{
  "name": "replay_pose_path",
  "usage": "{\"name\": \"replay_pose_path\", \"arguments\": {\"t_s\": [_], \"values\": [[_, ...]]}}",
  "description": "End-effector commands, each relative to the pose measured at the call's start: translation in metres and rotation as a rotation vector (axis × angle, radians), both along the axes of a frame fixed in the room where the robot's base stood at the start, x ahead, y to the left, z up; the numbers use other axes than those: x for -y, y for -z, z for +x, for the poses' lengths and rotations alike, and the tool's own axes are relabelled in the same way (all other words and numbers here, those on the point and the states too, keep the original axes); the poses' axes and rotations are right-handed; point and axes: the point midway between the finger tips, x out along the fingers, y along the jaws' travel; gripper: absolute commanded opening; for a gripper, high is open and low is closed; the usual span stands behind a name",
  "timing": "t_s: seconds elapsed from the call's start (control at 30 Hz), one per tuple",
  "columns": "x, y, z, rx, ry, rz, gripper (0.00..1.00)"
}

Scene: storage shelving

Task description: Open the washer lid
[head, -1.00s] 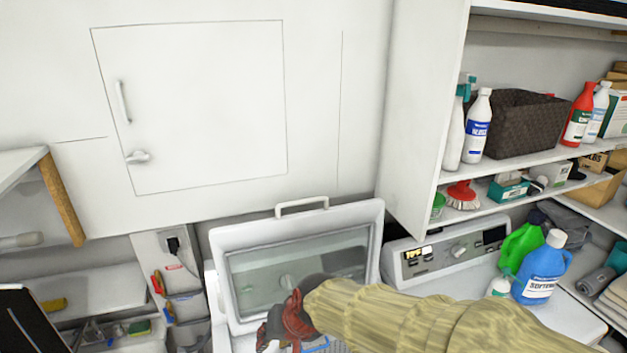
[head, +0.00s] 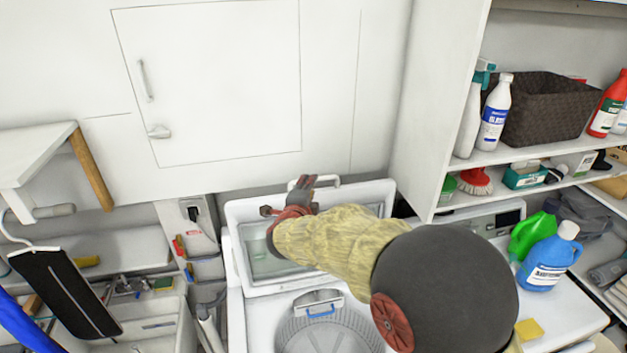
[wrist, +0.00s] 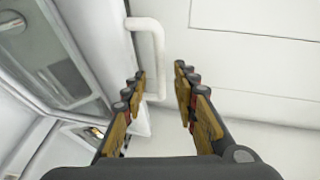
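The white washer lid (head: 236,240) with a glass window stands raised and tilted back against the wall, above the open washer tub (head: 330,338). Its white handle (head: 329,182) is at the top edge. My gripper (head: 290,195) is in front of the lid near the handle, and my arm covers part of the window. In the wrist view my gripper (wrist: 160,76) is open and empty, fingers spread. The lid handle (wrist: 158,45) shows just beyond and between the fingertips; I cannot tell whether they touch. The lid (wrist: 62,75) lies to the left there.
A white cabinet door (head: 210,85) is on the wall behind. Shelves (head: 465,165) with bottles and a dark basket (head: 545,110) stand at right. A sink (head: 150,325) is at left.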

Motion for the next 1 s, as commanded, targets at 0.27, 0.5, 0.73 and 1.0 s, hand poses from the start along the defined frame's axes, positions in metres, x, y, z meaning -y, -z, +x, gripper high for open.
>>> {"name": "replay_pose_path", "arguments": {"t_s": [0.27, 0.5, 0.73, 1.0], "values": [[0.006, 0.009, 0.041, -0.002, 0.001, -0.001, 0.29], [0.007, 0.013, 0.056, -0.001, -0.002, -0.003, 0.29], [0.007, 0.013, 0.056, -0.001, -0.003, -0.002, 0.29], [0.007, 0.013, 0.056, -0.001, -0.003, -0.002, 0.15]]}}
